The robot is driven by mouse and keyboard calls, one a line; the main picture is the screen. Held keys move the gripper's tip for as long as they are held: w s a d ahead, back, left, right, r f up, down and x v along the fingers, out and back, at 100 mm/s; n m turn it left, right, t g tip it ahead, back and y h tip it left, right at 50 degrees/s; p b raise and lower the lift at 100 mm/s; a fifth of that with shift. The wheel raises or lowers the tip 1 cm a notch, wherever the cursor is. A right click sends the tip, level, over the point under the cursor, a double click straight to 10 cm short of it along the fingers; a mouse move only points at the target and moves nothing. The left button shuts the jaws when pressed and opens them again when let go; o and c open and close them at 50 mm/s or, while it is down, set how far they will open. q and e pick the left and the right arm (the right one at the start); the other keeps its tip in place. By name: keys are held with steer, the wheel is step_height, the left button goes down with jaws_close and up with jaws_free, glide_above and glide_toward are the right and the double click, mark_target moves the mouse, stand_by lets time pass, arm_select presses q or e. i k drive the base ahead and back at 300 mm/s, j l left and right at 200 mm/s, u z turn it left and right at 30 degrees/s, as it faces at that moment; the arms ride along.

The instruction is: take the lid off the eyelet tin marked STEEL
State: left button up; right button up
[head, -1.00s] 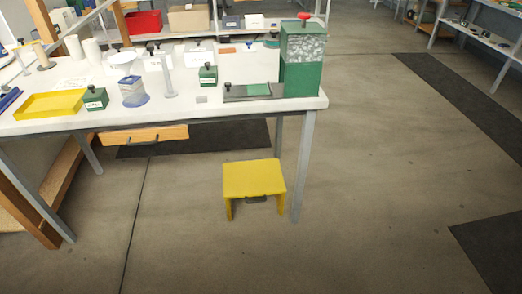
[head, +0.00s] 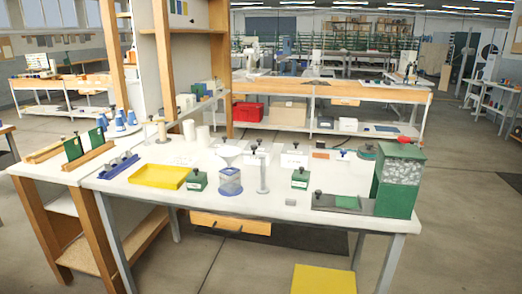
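Several small boxes with dark knobs on their lids stand on the white bench (head: 270,205). A green one (head: 197,182) with a white label stands right of the yellow tray, and another green one (head: 300,179) stands farther right. White ones stand behind, one at the middle (head: 258,157) and one to its right (head: 293,160). Their lids look on. The labels are too small to read, so I cannot tell which box is the tin marked STEEL. Neither of my grippers is in view.
A yellow tray (head: 158,176), a clear blue-based container (head: 230,184) and a white post (head: 263,173) stand among the boxes. A yellow stool (head: 323,280) stands below. Floor is free to the right.

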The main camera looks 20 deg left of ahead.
mark_target(195, 175)
steer(key=i+j+u, duration=0.4)
steer(key=i+u, duration=0.4)
steer(key=i+j+u, duration=0.1)
steer(key=i+u, duration=0.3)
